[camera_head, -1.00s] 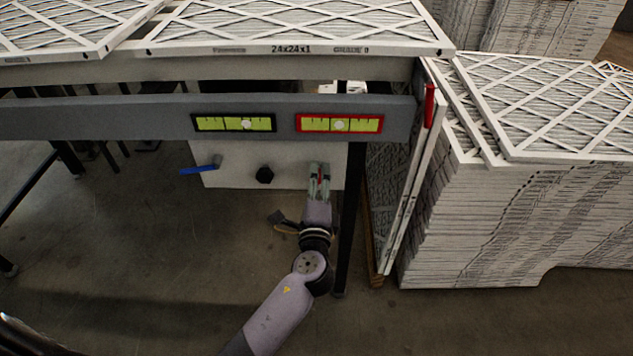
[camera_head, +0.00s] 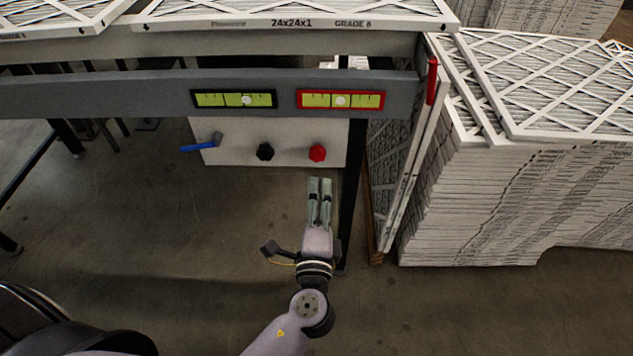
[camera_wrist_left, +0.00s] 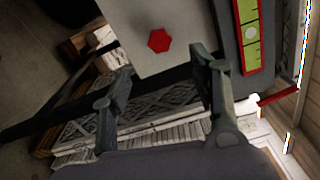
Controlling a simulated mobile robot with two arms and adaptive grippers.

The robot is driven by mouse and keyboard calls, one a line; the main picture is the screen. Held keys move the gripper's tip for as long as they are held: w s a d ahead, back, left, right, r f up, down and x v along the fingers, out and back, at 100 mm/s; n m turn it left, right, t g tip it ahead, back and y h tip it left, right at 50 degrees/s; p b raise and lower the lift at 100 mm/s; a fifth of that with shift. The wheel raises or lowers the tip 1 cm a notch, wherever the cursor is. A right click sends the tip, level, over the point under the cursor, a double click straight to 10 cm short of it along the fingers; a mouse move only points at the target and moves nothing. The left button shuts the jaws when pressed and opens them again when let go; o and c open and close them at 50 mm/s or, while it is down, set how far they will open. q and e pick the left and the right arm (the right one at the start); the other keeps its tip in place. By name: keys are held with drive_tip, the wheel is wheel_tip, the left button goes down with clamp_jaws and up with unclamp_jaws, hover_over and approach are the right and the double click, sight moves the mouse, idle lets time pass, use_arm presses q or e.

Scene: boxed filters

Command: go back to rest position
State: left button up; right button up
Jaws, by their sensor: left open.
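My left gripper (camera_head: 319,190) is open and empty in the head view. It points up toward the white panel (camera_head: 225,155) under the table, just below the red knob (camera_head: 317,153) and apart from it. In the left wrist view the two fingers of my left gripper (camera_wrist_left: 162,78) stand wide apart with nothing between them. The red knob (camera_wrist_left: 159,40) shows beyond them on the white panel. My right gripper is not in view.
The panel also carries a black knob (camera_head: 265,152) and a blue lever (camera_head: 201,143). Above runs a grey beam (camera_head: 100,95) with two yellow-green gauges. A red handle (camera_head: 432,82) sits at its right end. Stacked filters (camera_head: 480,200) stand right. The floor below is clear.

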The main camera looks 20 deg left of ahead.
use_arm(q)
drive_tip(key=shift+s+d, duration=0.1)
drive_tip(key=shift+s, duration=0.3)
drive_tip(key=s+a+f+n+g+h, duration=0.1)
drive_tip(key=s+a+f+n+g, duration=0.2)
drive_tip(key=f, duration=0.7)
drive_tip(key=s+a+f+n+g+h, duration=0.1)
drive_tip(key=s+a+f+n+g, duration=0.25)
drive_tip(key=f, duration=0.65)
drive_tip(key=s+a+f+n+g, duration=0.1)
drive_tip(key=s+f+n+g, duration=0.3)
drive_tip(key=f, duration=0.6)
drive_tip(key=s+f+n+g+h, duration=0.3)
drive_tip(key=s+f+n+g, duration=0.15)
drive_tip(key=s+f, duration=0.5)
drive_tip(key=s+a+r+g+p, duration=0.1)
drive_tip(key=s+a+p, duration=0.1)
drive_tip(key=s+p, duration=1.4)
drive_tip(key=shift+s+a+r+m, duration=0.2)
drive_tip(key=shift+s+a+m, duration=0.1)
drive_tip(key=shift+s, duration=0.9)
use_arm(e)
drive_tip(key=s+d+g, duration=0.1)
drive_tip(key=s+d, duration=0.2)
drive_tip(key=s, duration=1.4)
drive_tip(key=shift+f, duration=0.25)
